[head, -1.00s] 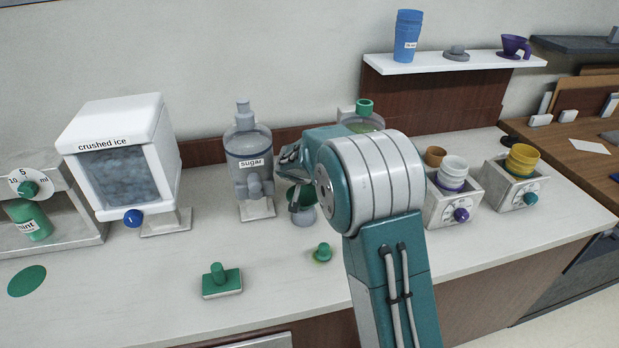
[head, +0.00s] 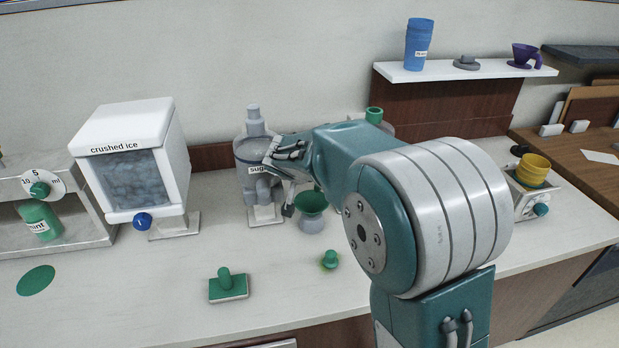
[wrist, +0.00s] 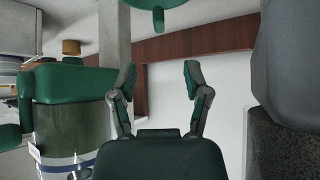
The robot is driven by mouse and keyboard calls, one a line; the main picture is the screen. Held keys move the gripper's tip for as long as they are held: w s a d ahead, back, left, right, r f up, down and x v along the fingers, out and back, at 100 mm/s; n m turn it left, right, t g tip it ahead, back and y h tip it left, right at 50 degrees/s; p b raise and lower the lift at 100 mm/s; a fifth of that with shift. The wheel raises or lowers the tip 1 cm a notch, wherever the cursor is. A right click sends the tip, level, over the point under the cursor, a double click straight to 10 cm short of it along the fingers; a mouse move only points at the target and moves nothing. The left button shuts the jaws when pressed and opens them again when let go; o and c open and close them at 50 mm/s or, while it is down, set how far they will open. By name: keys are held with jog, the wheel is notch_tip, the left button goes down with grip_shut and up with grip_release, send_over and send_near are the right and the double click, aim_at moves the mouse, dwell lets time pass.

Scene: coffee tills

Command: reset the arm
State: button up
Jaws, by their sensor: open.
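My gripper (head: 283,180) is open and empty in the head view, raised in front of the sugar dispenser (head: 254,152) and partly hiding it. In the wrist view both fingers of my gripper (wrist: 160,82) stand apart with nothing between them. Below it in the head view, a green funnel-shaped cup on a grey base (head: 312,210) stands on the counter. My arm is bent, and its large joint hides the counter to the right.
A crushed ice dispenser (head: 130,165) and a mint pump stand (head: 40,205) are at left. A green stamp-like block (head: 228,286) and a small green knob (head: 329,260) lie in front. Yellow cups (head: 534,168) sit at right. A shelf (head: 465,70) holds blue cups (head: 419,45).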

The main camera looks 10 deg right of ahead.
jog(key=s+d+r+n+g+y, duration=0.15)
jog(key=s+r, duration=0.25)
jog(key=s, duration=0.8)
jog(key=s+d+r+n+y, duration=0.1)
jog(key=s+d+r+n, duration=0.15)
jog(key=s, duration=1.05)
jog(key=s+a+f+n+y, duration=0.1)
jog(key=s+a+n, duration=0.1)
jog(key=s, duration=0.7)
jog(key=shift+s+a+y, duration=0.35)
jog(key=shift+a, duration=0.05)
